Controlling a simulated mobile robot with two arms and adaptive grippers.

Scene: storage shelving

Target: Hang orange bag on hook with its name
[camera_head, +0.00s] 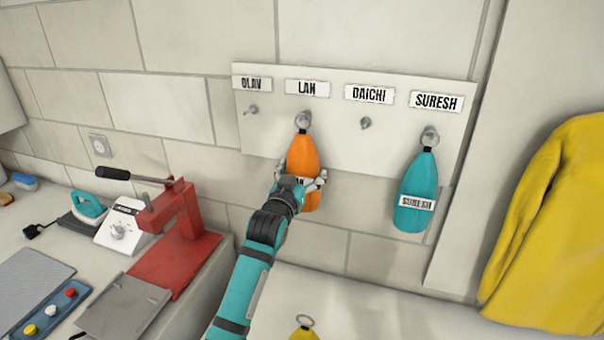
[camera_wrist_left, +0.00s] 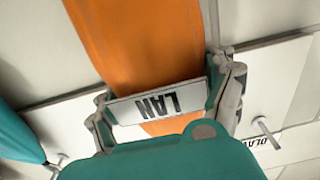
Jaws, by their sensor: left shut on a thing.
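The orange bag (camera_head: 302,153) hangs upright on the wall board with its ring (camera_head: 302,121) at the hook under the LAN label (camera_head: 307,88). I cannot tell for sure whether the ring is around the hook or just in front of it. My left gripper (camera_head: 302,183) is shut on the lower part of the bag. In the left wrist view the orange bag (camera_wrist_left: 140,40) sits between the fingers, and its name tag (camera_wrist_left: 157,103) reads LAN, seen upside down. My right gripper is not in view.
The hook board (camera_head: 335,133) also has empty hooks under OLAV (camera_head: 251,110) and DAICHI (camera_head: 366,124). A teal bag (camera_head: 415,190) hangs under SURESH. A red press (camera_head: 180,230) stands left, a yellow cloth (camera_head: 550,235) hangs right, and a yellow ringed item (camera_head: 303,334) is below.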

